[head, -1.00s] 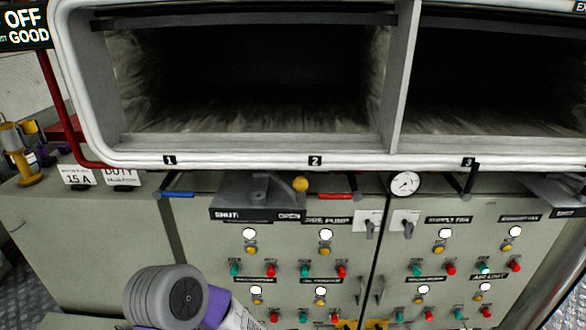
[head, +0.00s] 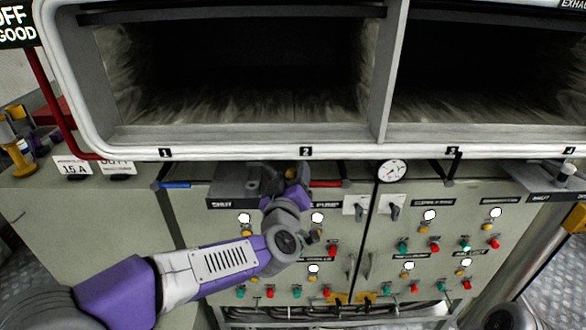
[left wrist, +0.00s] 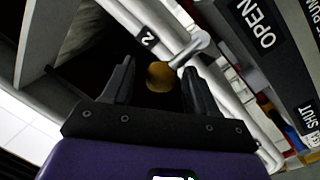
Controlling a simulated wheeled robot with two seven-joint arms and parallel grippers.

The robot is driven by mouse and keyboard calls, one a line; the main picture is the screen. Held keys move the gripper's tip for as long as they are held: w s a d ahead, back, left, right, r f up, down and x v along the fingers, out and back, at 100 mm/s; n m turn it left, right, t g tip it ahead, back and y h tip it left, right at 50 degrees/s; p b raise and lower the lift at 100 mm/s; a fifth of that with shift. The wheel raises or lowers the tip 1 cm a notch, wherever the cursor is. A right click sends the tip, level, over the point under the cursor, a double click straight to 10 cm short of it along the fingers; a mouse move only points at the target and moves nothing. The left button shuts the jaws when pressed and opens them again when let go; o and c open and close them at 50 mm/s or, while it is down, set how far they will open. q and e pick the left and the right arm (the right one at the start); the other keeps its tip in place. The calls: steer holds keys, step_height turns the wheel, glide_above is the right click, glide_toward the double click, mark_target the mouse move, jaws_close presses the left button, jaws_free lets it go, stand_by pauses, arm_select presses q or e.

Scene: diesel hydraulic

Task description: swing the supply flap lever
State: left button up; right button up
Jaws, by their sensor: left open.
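The flap lever ends in a yellow ball knob, which in the left wrist view (left wrist: 160,77) sits between the open fingers of my left gripper (left wrist: 158,72), with a gap on each side. Its grey rod (left wrist: 188,52) runs up to the right from the knob. In the head view my left gripper (head: 293,174) is at the lever's grey bracket (head: 262,180), below the furnace-like opening, and mostly covers the knob. The SHUT label (head: 221,204) shows below the bracket; the OPEN label (left wrist: 261,22) shows in the left wrist view. My right gripper is not in view.
A pressure gauge (head: 392,171) and a blue handle (head: 175,185) flank the lever, with a red handle (head: 328,184) close by. The panel below carries several buttons and lamps. The white-rimmed frame (head: 240,152) juts out just above.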

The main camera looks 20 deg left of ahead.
arm_select(q)
steer(key=shift+w+a, duration=0.2)
steer(key=shift+w, duration=1.1)
jaws_close()
